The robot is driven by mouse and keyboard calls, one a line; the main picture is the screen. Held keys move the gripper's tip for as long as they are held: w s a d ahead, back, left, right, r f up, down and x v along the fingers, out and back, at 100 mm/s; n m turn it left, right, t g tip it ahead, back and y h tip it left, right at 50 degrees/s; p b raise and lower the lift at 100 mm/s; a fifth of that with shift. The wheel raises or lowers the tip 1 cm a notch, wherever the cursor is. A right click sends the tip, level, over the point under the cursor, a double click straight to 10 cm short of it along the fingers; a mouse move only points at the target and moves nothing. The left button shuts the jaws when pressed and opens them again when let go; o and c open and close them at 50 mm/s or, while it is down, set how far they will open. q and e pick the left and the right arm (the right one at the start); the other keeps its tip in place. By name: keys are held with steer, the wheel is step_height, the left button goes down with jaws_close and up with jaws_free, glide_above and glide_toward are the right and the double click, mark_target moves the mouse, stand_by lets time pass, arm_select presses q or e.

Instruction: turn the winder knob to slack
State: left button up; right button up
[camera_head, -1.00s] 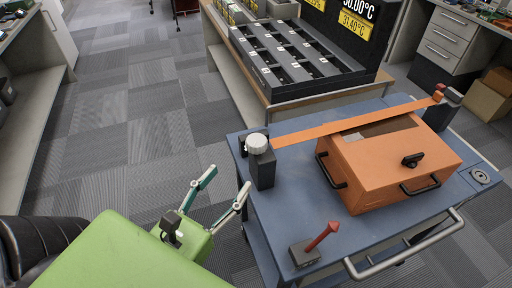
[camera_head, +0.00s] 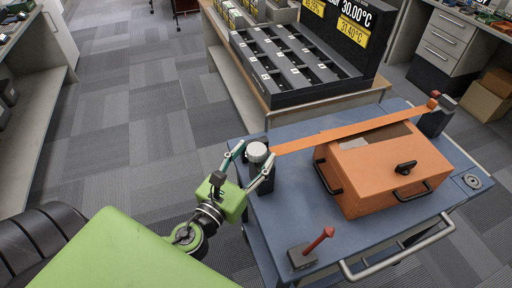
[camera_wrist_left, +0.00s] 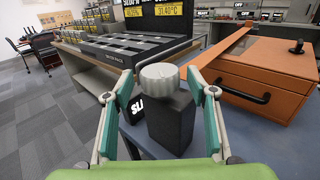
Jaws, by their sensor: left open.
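The winder knob (camera_head: 257,152) is a ribbed whitish cylinder on top of a dark post (camera_head: 262,180) at the left edge of the blue cart. It also shows in the left wrist view (camera_wrist_left: 159,76), with part of a white label, "SL", visible on the post's left side. An orange strap (camera_head: 350,127) runs from the post over an orange case (camera_head: 385,168) to another dark post at the far right. My left gripper (camera_head: 250,163) is open, its fingers on either side of the knob, with gaps visible in the wrist view. My right gripper is not in view.
The blue cart top (camera_head: 290,218) also carries a red lever (camera_head: 318,240) on a dark base at its front. A metal handle bar (camera_head: 400,247) runs along the front edge. A bench with a black compartment rack (camera_head: 300,65) stands behind. Open carpet lies left.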

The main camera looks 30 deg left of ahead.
arm_select(q)
steer(key=shift+w, duration=0.75)
steer(key=c, duration=1.1)
steer(key=shift+y+p, duration=0.3)
steer(key=shift+y, duration=0.1)
steer(key=shift+d+r+n+y+p, duration=0.1)
steer(key=shift+n+y+p, duration=0.5)
steer(key=shift+n+y, duration=0.9)
steer(key=n+g+y, duration=0.1)
steer(key=y, duration=0.1)
steer(key=n+y, duration=0.1)
steer(key=y, duration=0.1)
steer(key=shift+n+g, duration=0.3)
steer(key=shift+g, duration=0.1)
steer(key=shift+n+g+y, duration=0.8)
steer(key=shift+n+y, duration=0.1)
steer(key=shift+y, duration=0.7)
